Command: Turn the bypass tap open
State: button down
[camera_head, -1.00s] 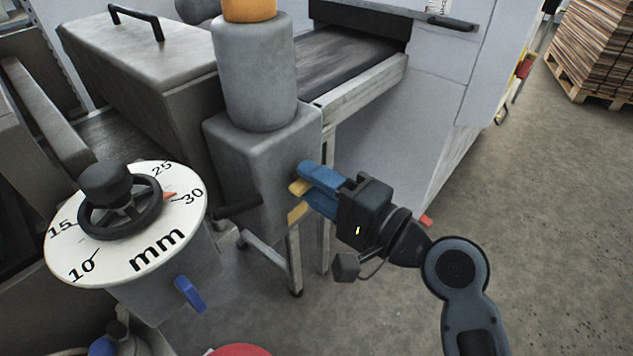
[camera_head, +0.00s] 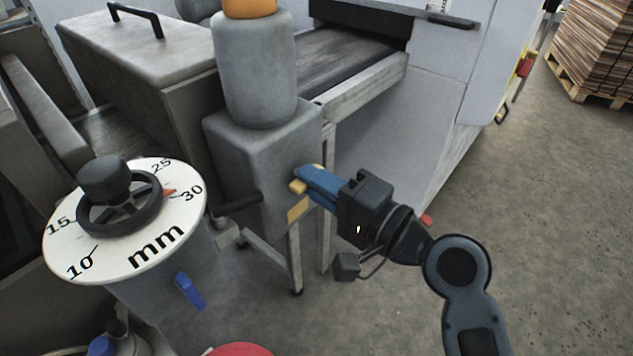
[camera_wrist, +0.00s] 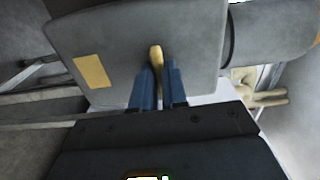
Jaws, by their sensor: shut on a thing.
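The tap has a small yellow handle (camera_head: 298,187) on the side of the grey pump block (camera_head: 240,170). In the wrist view the yellow handle (camera_wrist: 156,54) stands out from the block's face, between my two blue fingers. My gripper (camera_head: 311,181) comes in from the right and is shut on this handle. The fingers hide part of the handle in the head view. In the wrist view my gripper (camera_wrist: 157,82) has its fingertips on both sides of the handle, close to the block.
A yellow label (camera_head: 298,210) is on the block below the handle. A black lever (camera_head: 238,205) sticks out of the block's front. A mm dial with handwheel (camera_head: 120,215) and a blue lever (camera_head: 190,291) stand at left. The conveyor (camera_head: 340,62) is behind. Floor at right is free.

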jog(key=shift+f+n+b, duration=0.15)
jog(key=shift+n+b, duration=7.5)
jog(key=shift+n, duration=1.05)
jog(key=c, duration=1.2)
grip_release()
jog(key=shift+o, duration=0.2)
jog(key=shift+d, duration=0.15)
jog(key=v, duration=0.7)
jog(key=shift+s+d, duration=0.2)
jog(key=shift+s, duration=0.05)
